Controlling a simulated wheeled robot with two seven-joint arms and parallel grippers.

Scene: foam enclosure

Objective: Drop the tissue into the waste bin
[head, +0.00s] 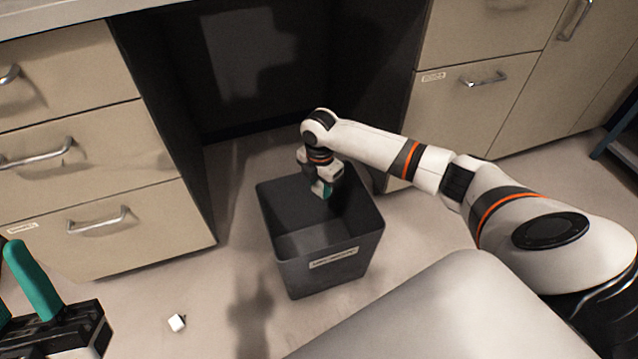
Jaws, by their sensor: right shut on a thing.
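The waste bin (372,232) is a dark grey, square, open-topped bin with a pale label on its front, standing upright on the floor. My right gripper (322,189) points down over the bin's opening, toward its far side.
A small white object (177,322) lies on the floor left of the bin. Drawer cabinets stand at the left (95,225) and the right (480,82), with a dark recess (290,80) behind the bin. The floor around the bin is mostly clear.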

